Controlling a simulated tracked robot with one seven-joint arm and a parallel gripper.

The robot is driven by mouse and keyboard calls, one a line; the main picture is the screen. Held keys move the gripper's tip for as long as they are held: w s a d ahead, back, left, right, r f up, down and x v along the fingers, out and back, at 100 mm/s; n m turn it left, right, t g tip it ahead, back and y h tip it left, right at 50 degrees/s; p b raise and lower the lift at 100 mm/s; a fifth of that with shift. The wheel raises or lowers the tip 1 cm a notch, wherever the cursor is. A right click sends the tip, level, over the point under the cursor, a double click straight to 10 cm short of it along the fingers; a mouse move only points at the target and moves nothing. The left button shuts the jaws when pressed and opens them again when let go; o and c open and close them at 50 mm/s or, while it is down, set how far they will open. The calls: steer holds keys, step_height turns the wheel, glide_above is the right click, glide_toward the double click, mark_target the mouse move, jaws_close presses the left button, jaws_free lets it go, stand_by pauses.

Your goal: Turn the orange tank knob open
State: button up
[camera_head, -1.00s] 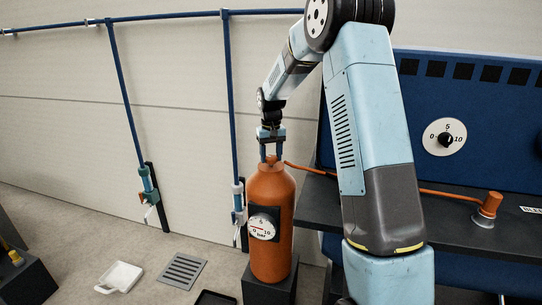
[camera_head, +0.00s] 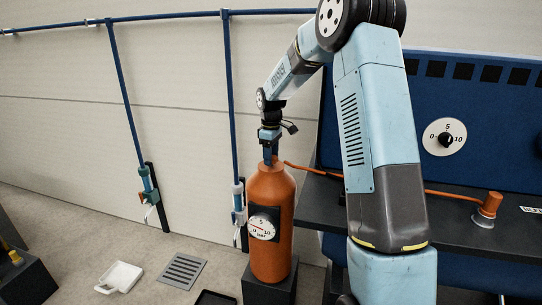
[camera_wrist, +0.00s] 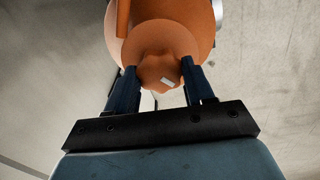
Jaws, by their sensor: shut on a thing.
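The orange tank (camera_head: 268,190) stands upright on a dark block, with a round white gauge (camera_head: 262,227) on its front. Its orange knob is at the top; in the wrist view the lobed knob (camera_wrist: 160,70) carries a small white mark. My gripper (camera_head: 270,157) comes down from above onto the top of the tank. In the wrist view its two dark blue fingers (camera_wrist: 160,84) stand on either side of the knob and are shut on it. In the head view the fingers largely hide the knob.
An orange hose (camera_head: 320,173) runs from the tank top to an orange fitting (camera_head: 487,209) on the dark bench. A blue panel with a dial (camera_head: 444,137) stands at right. A floor grate (camera_head: 182,271) and a white tray (camera_head: 119,277) lie at left.

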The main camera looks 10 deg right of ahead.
steer(key=shift+w+n, duration=0.15)
steer(key=shift+n, duration=0.45)
steer(key=o, duration=1)
steer(key=shift+r, duration=0.1)
step_height(320, 180, up, 14)
steer(key=shift+f, duration=0.25)
